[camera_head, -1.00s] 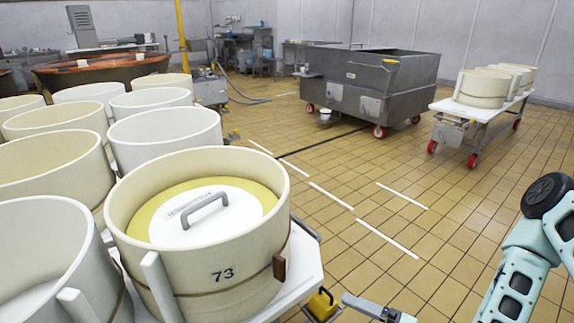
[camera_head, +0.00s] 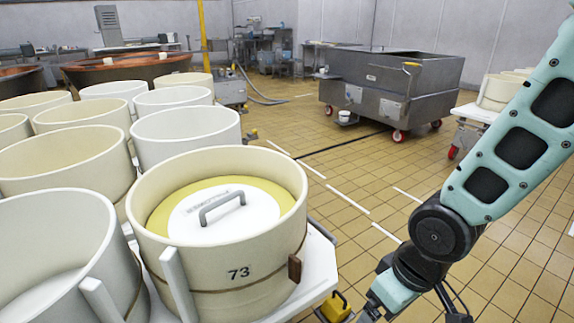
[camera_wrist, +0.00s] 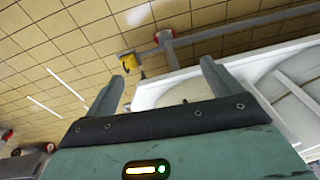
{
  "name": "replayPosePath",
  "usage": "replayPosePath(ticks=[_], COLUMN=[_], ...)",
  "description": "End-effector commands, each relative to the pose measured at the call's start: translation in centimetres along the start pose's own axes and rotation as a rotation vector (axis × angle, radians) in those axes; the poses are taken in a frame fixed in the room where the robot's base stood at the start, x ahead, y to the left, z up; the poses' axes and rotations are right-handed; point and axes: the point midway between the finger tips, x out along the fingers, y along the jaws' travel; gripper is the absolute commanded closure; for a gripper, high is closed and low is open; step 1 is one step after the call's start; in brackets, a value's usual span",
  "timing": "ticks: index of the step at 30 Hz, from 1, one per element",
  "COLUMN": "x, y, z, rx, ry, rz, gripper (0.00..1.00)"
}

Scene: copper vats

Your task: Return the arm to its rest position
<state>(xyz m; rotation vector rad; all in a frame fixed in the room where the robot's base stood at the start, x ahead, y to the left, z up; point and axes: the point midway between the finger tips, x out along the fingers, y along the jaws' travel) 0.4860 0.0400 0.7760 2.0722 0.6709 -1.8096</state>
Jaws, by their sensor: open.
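My arm (camera_head: 510,150) crosses the right side of the head view, its teal upper link raised and its dark joint bent down toward the bottom edge. The gripper end of the arm is cut off by the bottom edge there. In the wrist view my gripper (camera_wrist: 162,70) is open, its two grey fingers spread with nothing between them. The fingers point over the tiled floor and the edge of a white cart (camera_wrist: 165,90). They appear apart from everything.
The mould marked 73 (camera_head: 240,272) holds a white lid with a grey handle (camera_head: 221,207). Several more moulds stand left. A yellow-topped caster (camera_head: 335,307) is by the cart, near my wrist. A steel vat (camera_head: 390,85) stands behind. Tiled floor lies clear in the middle.

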Motion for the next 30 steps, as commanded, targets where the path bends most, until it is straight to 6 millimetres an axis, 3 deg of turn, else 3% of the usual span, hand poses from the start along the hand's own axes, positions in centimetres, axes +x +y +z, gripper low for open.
replayPosePath(ticks=[3,15,23,30], x=[-3.6,-11.4,-16.7,-22.4], y=[-2.2,-8.1,-8.2,-8.6], z=[0.9,5.4,4.4,3.5], rx=[-0.040,-0.114,-0.108,-0.107], ry=[-0.034,-0.129,-0.131,-0.130], rz=[0.036,0.020,0.022,0.022], gripper=[0.10,0.10,0.10,0.10])
